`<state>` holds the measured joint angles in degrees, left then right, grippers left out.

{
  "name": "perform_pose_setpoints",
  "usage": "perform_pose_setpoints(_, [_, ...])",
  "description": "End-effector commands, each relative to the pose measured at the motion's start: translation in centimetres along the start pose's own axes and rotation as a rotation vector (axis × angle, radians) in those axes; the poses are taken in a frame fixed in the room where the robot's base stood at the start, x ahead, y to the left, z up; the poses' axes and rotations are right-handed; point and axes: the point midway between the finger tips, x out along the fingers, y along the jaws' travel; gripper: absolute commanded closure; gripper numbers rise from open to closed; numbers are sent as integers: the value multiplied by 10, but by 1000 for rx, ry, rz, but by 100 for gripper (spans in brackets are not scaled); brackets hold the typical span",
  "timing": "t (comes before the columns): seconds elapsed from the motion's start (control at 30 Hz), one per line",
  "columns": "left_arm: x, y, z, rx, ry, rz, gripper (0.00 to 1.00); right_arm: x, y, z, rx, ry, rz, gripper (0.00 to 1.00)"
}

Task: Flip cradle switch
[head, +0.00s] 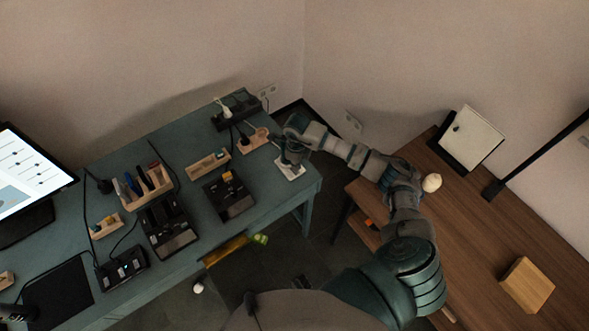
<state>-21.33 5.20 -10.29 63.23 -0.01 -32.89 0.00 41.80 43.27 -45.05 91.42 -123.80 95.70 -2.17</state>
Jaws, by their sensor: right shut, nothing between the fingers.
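My right gripper (290,153) is at the right end of the teal table (188,145), shut and empty, pointing down. Directly under it is a small white base (290,171), partly hidden by the gripper. I cannot tell whether the fingers touch it. I cannot make out which part is the cradle switch. A black device (229,196) with a small yellow part sits to the left of the gripper. My left gripper is not in view.
Wooden holders (208,163), a pen rack (147,186) and black devices (168,226) with cables crowd the teal table. A power strip (236,110) lies at its back edge. A monitor (30,177) stands far left. A brown table (490,232) with a wooden block (526,285) is at right.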

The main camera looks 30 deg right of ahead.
Motion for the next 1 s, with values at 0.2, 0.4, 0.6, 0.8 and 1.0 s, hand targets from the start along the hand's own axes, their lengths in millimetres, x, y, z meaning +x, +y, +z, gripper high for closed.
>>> perform_pose_setpoints(0.2, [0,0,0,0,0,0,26,0,0,0,0,0,0,100])
perform_pose_setpoints(0.4, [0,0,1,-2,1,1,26,0,0,0,0,0,-1,100])
perform_pose_setpoints(0.6, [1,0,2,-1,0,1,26,2,0,0,0,0,-1,100])
perform_pose_setpoints(0.8, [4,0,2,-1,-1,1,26,5,0,0,0,0,0,100])
perform_pose_setpoints(1.0, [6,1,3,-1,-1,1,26,8,0,0,0,0,0,100])
